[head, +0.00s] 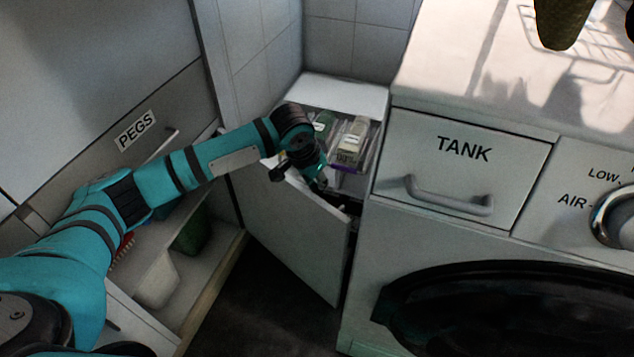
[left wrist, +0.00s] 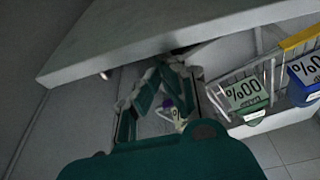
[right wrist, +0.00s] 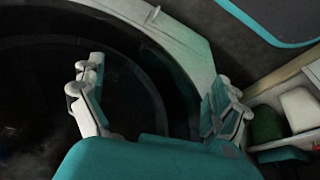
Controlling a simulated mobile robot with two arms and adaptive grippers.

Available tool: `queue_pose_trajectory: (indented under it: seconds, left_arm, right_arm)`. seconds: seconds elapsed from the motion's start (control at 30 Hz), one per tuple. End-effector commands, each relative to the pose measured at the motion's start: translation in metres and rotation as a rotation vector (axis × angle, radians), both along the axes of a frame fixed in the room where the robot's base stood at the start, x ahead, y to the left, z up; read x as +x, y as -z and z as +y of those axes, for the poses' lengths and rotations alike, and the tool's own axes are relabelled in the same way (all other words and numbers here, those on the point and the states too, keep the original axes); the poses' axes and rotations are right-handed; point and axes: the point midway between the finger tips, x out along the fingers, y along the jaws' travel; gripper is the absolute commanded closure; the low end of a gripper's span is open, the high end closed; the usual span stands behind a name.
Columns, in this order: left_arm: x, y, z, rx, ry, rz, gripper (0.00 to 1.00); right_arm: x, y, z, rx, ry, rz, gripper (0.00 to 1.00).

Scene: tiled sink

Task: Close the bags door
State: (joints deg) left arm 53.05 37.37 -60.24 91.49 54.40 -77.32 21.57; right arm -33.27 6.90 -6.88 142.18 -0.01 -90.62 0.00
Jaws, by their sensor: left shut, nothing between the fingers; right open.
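A white door panel (head: 295,235) stands ajar below a narrow cabinet left of the washing machine; no bags label is readable on it. My left gripper (head: 322,184) reaches over its top edge, at the gap between the panel and the cabinet. Its fingers are shut and empty in the left wrist view (left wrist: 160,105), with a pale panel (left wrist: 140,35) above them. I cannot tell whether they touch the door. My right gripper (right wrist: 155,100) is open and empty in the right wrist view, before the dark round washer door; it is outside the head view.
Boxes and bottles (head: 350,140) stand in the cabinet; labelled boxes (left wrist: 245,92) show in the left wrist view. The TANK drawer (head: 460,160) is to the right. A PEGS panel (head: 135,130) and an open compartment with containers (head: 158,280) are at the left.

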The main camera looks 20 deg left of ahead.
Motion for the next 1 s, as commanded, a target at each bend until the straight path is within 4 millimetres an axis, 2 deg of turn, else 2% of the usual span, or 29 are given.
queue_pose_trajectory:
  seconds: [0.5,0.8,1.0]
  left_arm:
    - [-0.005,-0.001,0.002,0.0,0.004,0.001,1.0]
    - [-0.02,-0.002,0.01,-0.001,0.05,0.004,1.0]
    - [-0.032,-0.002,0.015,-0.001,0.086,0.004,1.0]
  right_arm:
    - [0.002,0.001,0.0,0.0,0.0,-0.002,0.0]
    - [0.016,0.063,0.003,-0.001,-0.004,0.039,0.0]
    - [0.015,0.105,0.004,-0.002,-0.008,0.063,0.0]
